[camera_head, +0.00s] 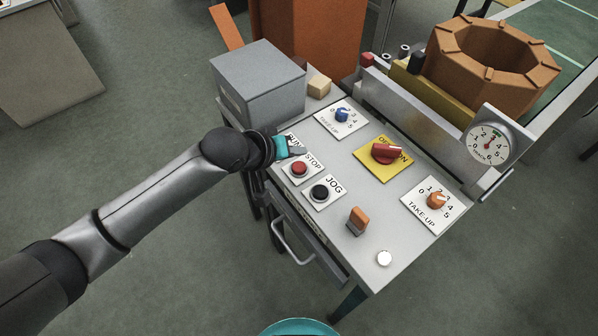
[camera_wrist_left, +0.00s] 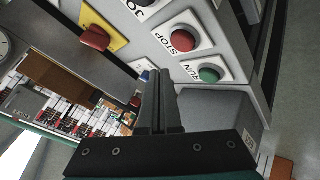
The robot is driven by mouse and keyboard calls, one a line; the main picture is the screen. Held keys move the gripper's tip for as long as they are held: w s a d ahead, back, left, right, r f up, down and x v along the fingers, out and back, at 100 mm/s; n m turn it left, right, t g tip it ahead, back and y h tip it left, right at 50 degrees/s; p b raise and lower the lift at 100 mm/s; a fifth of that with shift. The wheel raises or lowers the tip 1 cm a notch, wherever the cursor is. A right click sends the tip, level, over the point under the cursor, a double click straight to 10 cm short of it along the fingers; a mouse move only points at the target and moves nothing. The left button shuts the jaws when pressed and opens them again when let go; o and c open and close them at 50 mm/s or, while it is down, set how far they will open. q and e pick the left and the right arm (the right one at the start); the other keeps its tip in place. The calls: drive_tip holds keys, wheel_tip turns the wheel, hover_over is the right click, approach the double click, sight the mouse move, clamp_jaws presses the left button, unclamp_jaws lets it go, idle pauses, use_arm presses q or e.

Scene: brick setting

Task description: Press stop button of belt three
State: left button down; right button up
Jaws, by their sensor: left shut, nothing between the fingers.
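The red stop button (camera_head: 299,168) sits on a white plate marked STOP on the grey control desk. It also shows in the left wrist view (camera_wrist_left: 185,39), above and right of the fingertips. My left gripper (camera_head: 300,151) is shut and empty, just beyond the stop button in the head view; I cannot tell its exact height above the desk. It covers the run button in that view. The green run button (camera_wrist_left: 210,75) shows beside the stop button in the left wrist view. No belt number is readable. My right gripper is not in view.
A black jog button (camera_head: 319,192) is beside the stop button. An orange switch (camera_head: 357,217), a red selector (camera_head: 386,153) and blue (camera_head: 342,115) and orange (camera_head: 437,201) knobs stand on the desk. A grey box (camera_head: 258,85) rises behind my gripper.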

sight(304, 164)
use_arm(q)
drive_tip(key=shift+f+b, duration=0.35)
drive_tip(key=shift+f, duration=1.05)
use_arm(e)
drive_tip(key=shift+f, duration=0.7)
use_arm(q)
drive_tip(key=shift+f, duration=0.1)
drive_tip(key=shift+f, duration=0.3)
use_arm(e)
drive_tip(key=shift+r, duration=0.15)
use_arm(q)
drive_tip(key=shift+f, duration=0.5)
idle(0.8)
drive_tip(key=shift+r+p, duration=0.9)
drive_tip(key=shift+p, duration=0.35)
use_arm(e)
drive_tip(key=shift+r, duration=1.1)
